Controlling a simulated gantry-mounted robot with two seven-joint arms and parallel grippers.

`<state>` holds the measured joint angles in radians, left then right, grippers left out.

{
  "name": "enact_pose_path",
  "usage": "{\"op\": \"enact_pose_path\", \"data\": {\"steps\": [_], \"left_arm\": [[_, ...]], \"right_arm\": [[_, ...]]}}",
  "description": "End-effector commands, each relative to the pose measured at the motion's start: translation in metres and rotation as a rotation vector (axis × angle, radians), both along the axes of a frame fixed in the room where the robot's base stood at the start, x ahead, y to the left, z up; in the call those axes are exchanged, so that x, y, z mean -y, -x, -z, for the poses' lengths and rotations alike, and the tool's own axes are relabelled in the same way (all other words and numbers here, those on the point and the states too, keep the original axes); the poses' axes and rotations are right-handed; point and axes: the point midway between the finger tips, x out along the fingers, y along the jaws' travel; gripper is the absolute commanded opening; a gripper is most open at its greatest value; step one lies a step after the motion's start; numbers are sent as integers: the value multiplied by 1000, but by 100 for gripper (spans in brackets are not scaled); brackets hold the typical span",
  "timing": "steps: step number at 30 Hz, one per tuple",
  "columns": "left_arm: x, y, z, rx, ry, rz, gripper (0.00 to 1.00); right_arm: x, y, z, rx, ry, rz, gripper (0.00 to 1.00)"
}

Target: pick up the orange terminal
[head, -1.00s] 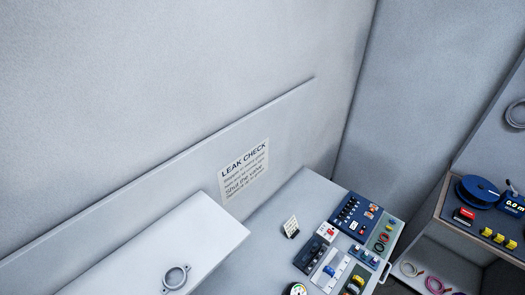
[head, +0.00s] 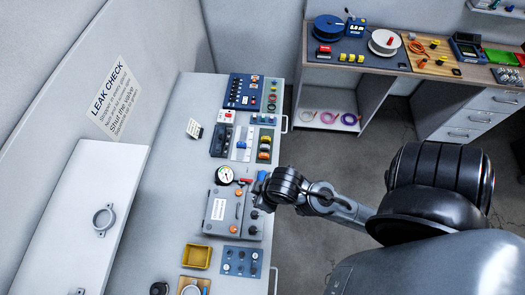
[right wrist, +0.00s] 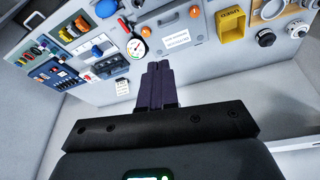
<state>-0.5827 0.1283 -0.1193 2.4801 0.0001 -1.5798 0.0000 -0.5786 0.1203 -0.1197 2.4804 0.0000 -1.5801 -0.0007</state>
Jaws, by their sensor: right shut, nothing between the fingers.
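I cannot single out the orange terminal for sure. A row of small coloured pieces (head: 265,147), some yellow or orange, lies on a mat at the bench's right edge in the head view; it also shows at upper left in the right wrist view (right wrist: 75,28). Round orange parts (head: 238,206) sit on the grey box. In the right wrist view my right gripper (right wrist: 157,68) is shut and empty, its dark fingers together below the gauge in the picture. In the head view my right arm reaches in from the right to the grey box. My left gripper is out of view.
The grey bench carries a gauge (head: 225,175), a yellow bin (head: 197,256) and a blue panel (head: 241,262). A white raised panel (head: 75,215) is at left. A second bench (head: 400,68) at the back holds spools and yellow and orange items. Floor lies between.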

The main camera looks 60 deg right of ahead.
Motion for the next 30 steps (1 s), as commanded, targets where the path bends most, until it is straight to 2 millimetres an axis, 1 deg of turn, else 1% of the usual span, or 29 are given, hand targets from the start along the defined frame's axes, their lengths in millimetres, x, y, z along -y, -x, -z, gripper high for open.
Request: {"op": "enact_pose_path", "data": {"steps": [2, 13, 14, 27, 30], "left_arm": [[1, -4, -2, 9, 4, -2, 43], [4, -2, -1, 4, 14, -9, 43], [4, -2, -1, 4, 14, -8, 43], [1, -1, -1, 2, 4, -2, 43], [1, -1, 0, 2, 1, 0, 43]], "right_arm": [[0, 1, 0, -2, 0, 0, 0], [0, 1, 1, -3, 0, 0, 0], [0, 1, 1, -3, 0, 0, 2], [0, 1, 1, -3, 0, 0, 69], [0, 1, 1, -3, 0, 0, 83]]}}
